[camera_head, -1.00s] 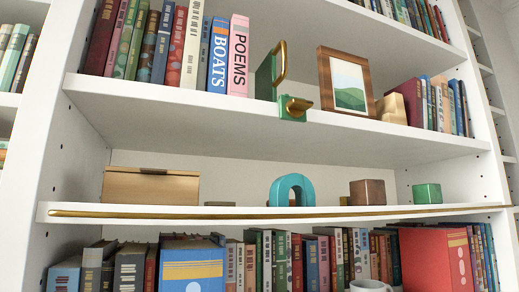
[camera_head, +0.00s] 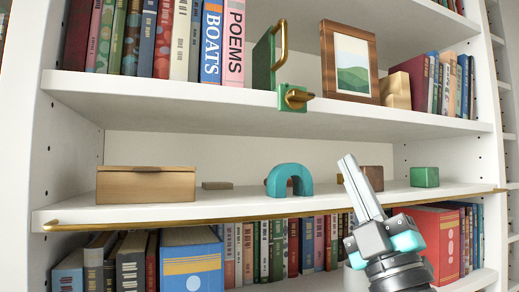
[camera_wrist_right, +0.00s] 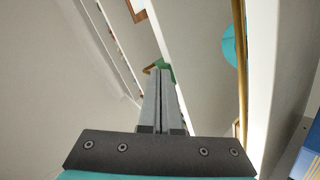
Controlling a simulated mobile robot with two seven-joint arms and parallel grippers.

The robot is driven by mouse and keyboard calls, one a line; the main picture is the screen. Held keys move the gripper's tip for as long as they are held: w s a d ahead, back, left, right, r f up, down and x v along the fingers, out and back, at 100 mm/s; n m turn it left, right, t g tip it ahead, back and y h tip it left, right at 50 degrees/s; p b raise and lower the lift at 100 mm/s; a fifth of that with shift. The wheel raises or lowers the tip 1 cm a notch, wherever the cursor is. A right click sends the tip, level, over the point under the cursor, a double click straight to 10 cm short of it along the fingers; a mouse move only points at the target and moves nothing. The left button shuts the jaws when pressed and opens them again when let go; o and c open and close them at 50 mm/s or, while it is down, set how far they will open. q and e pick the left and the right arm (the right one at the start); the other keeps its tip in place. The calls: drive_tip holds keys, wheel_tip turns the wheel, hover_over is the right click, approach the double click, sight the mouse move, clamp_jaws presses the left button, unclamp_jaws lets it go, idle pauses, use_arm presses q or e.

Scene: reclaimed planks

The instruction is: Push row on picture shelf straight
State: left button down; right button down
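The picture shelf (camera_head: 200,100) is the upper one, with a wood-framed landscape picture (camera_head: 350,65) on it. A row of upright books (camera_head: 150,40) stands left of the picture, ending with the blue BOATS book (camera_head: 212,45) and the pink POEMS book (camera_head: 234,45). A green bookend with a brass handle (camera_head: 270,62) stands right of POEMS. My right gripper (camera_head: 347,160) is shut and empty, fingers pointing up, in front of the shelf below. Its fingers (camera_wrist_right: 160,75) lie side by side in the right wrist view. My left gripper is not in view.
A green block with a brass knob (camera_head: 295,98) sits at the picture shelf's edge. The shelf below has a brass front rail (camera_head: 150,222), a wooden box (camera_head: 146,184), a teal arch (camera_head: 289,178), a brown cube (camera_head: 372,176) and a green cube (camera_head: 424,177). More books fill the lowest shelf.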

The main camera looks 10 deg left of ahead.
drive_tip(key=s+a+r+n+g+y, duration=0.5)
drive_tip(key=a+n+g, duration=0.4)
drive_tip(key=n+g, duration=0.45)
drive_tip(key=s+a+r+n+g+y, duration=0.2)
drive_tip(key=s+a+r+n+g, duration=0.6)
drive_tip(key=n, duration=0.8)
drive_tip(key=w+d+r+m+t+h, duration=0.5)
drive_tip(key=r+t+h, duration=0.3)
drive_tip(key=t+h, duration=0.3)
drive_tip(key=p+x, duration=0.2)
drive_tip(key=x, duration=0.1)
drive_tip(key=p+x, duration=0.1)
drive_tip(key=shift+w+a+r+p, duration=0.25)
drive_tip(key=shift+w+p, duration=0.1)
drive_tip(key=shift+p, duration=0.05)
drive_tip(key=shift+w+a+f+p, duration=0.15)
drive_tip(key=shift+w+a+p, duration=0.15)
drive_tip(key=shift+w+a, duration=0.15)
drive_tip(key=shift+d, duration=0.1)
